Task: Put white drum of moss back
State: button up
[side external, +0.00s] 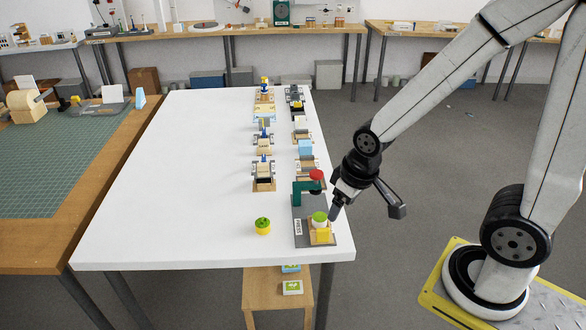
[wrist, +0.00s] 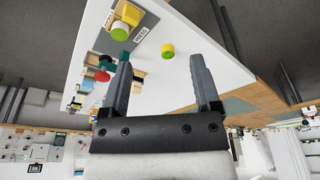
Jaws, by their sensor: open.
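The white drum of moss (side external: 320,217), with a rounded green top, stands at the press station near the front right corner of the white table, beside a yellow block (side external: 323,236). In the wrist view the drum (wrist: 119,33) shows its green top at upper left, beyond the fingers. A second drum, yellow with a green top (side external: 263,226), stands on the table left of the station; it also shows in the wrist view (wrist: 168,51). My gripper (side external: 336,210) is close to the white drum's right side in the side view. In the wrist view my gripper (wrist: 160,57) is open and empty.
The grey station plate (side external: 300,232) carries a green press arm with a red knob (side external: 316,175). Two rows of small wooden stations (side external: 263,175) run behind it. The left half of the white table (side external: 170,190) is clear. A low wooden stool (side external: 262,285) stands in front.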

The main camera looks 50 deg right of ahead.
jog(key=n+t, duration=0.4)
send_over(320, 216)
jog(key=s+d, duration=0.2)
jog(key=s, duration=0.1)
notch_tip(320, 216, down, 10)
jog(key=f+y, duration=0.1)
jog(key=s+f+n+y, duration=0.1)
jog(key=f+y, duration=0.1)
jog(key=s+d+f+n+t+y, duration=0.1)
jog(key=f, duration=0.1)
jog(key=shift+s, duration=0.1)
jog(key=shift+f, duration=0.1)
jog(key=shift+x, duration=1.3)
jog(key=shift+a, duration=0.1)
jog(key=shift+x, duration=2.55)
